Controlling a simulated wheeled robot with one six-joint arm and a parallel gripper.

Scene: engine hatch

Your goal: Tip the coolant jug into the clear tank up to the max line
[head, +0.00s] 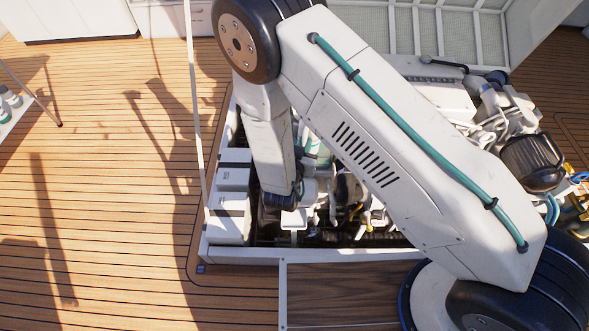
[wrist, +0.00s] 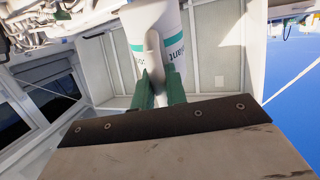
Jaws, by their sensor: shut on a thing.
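The coolant jug (wrist: 172,30) is white with green bands and partly readable lettering. It fills the top middle of the wrist view, and its top is cut off by the frame edge. My gripper (wrist: 157,85) has green fingers shut on the jug's white handle. In the head view my arm covers most of the gripper and jug; a small white and teal patch (head: 316,152) between the arm links may be the jug. I cannot make out the clear tank, its max line or any liquid level in either view.
The open engine hatch has a white rim (head: 262,256) and holds hoses, white boxes (head: 231,203) and a dark-capped engine part (head: 532,162). The raised hatch lid (head: 420,28) stands behind. A stand with bottles (head: 10,98) is at far left. The wooden deck (head: 110,200) is mostly clear.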

